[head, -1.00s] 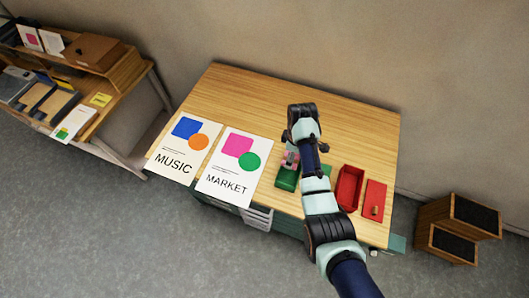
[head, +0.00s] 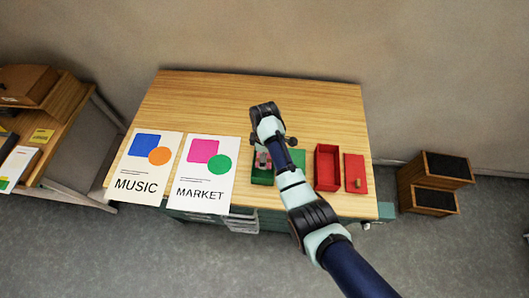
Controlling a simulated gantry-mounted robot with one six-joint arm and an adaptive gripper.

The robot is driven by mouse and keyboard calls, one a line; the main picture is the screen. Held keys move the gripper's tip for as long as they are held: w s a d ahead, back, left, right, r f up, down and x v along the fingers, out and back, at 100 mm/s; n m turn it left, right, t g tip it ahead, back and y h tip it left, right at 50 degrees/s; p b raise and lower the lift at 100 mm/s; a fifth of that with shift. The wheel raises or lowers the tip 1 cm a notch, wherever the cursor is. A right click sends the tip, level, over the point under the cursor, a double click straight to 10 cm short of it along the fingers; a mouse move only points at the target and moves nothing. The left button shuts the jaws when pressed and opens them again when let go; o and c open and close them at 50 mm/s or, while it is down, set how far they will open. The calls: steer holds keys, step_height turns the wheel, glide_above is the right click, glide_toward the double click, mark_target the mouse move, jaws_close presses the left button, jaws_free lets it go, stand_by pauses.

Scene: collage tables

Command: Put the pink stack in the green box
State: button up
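The green box (head: 262,178) sits on the wooden table, left of my forearm and beside the MARKET poster. A small pink thing, likely the pink stack (head: 263,160), shows at the box's back part, just below my gripper (head: 268,150). I cannot tell whether it is held, inside the box or above it. My gripper points down over this spot, and my wrist and arm hide most of its fingers. A flat green piece (head: 297,158) shows partly behind my arm, right of the box.
An open red box (head: 327,168) and a red lid (head: 355,172) with a small knob lie right of my arm. The MUSIC (head: 144,167) and MARKET (head: 206,172) posters lie at left. The back of the wooden table (head: 210,100) is clear. A step stool (head: 436,183) stands right.

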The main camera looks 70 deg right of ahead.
step_height(320, 180, down, 6)
steer(key=b, duration=0.3)
steer(key=o, duration=0.8)
step_height(320, 180, up, 8)
steer(key=shift+f, duration=0.2)
stand_by(0.7)
